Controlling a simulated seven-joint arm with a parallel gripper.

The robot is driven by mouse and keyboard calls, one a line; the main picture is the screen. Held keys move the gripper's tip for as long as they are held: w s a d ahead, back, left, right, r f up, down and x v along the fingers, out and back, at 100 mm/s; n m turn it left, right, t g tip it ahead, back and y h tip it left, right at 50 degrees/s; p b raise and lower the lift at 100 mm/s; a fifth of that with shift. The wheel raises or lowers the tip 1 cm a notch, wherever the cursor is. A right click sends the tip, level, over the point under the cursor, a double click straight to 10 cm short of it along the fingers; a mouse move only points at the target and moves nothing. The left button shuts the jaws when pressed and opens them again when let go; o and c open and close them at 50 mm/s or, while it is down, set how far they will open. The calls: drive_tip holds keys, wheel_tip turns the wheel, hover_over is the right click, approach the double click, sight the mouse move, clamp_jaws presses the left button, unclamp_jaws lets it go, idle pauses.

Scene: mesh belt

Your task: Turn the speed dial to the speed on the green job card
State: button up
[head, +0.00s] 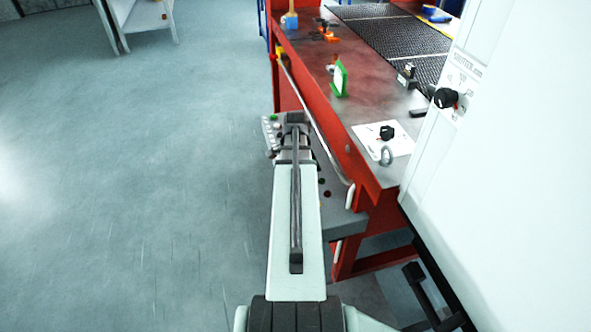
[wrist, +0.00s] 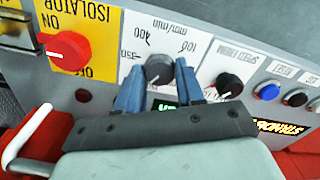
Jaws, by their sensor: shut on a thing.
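The speed dial (wrist: 159,74) is a dark round knob on a white plate marked mm/min, with 400, 350 and 100 printed around it. In the wrist view my gripper (wrist: 158,66) has its two blue fingers closed on either side of this dial. I cannot make out where the dial's pointer stands. A green-framed card (head: 340,78) stands on the red bench in the head view; its writing is too small to read. In the head view my arm hides the dial and most of the gripper.
A red isolator knob (wrist: 68,46) on a yellow plate is left of the dial. A black knob (wrist: 229,85) marked SPEED FROM and a blue button (wrist: 267,91) are right. A partly hidden green display (wrist: 165,103) is below the dial. The mesh belt (head: 390,40) lies at the back.

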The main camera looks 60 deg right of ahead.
drive_tip(key=n, duration=0.6)
drive_tip(key=shift+n, duration=0.3)
drive_tip(key=n, duration=1.1)
drive_tip(key=shift+n, duration=0.3)
drive_tip(key=n, duration=0.5)
drive_tip(key=shift+n, duration=0.3)
drive_tip(key=o, duration=1)
drive_tip(key=shift+o, duration=0.2)
drive_tip(key=shift+r, duration=0.1)
wheel_tip(320, 180, up, 14)
